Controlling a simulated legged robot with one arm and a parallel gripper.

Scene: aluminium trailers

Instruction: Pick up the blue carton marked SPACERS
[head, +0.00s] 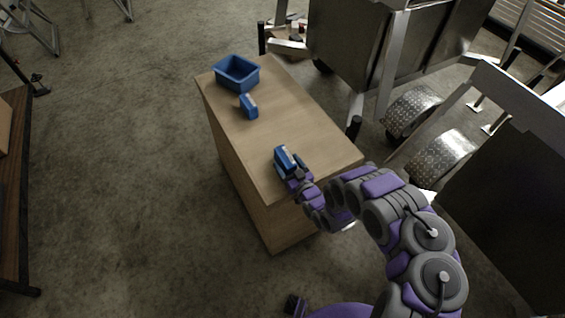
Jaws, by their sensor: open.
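A small blue carton (284,158) with a pale marking stands near the front end of the wooden block table. My gripper (296,172) is open right at this carton's near side; whether its fingers straddle or touch the carton is too small to tell. A second small blue carton (248,106) stands farther back on the same top. No lettering on either carton can be read, so I cannot tell which is marked SPACERS.
A blue open bin (237,73) sits at the far end of the wooden table (285,115). Aluminium trailers (350,45) with metal fenders stand close on the right. A dark-framed table (14,190) is at the left edge. The concrete floor (120,170) between is clear.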

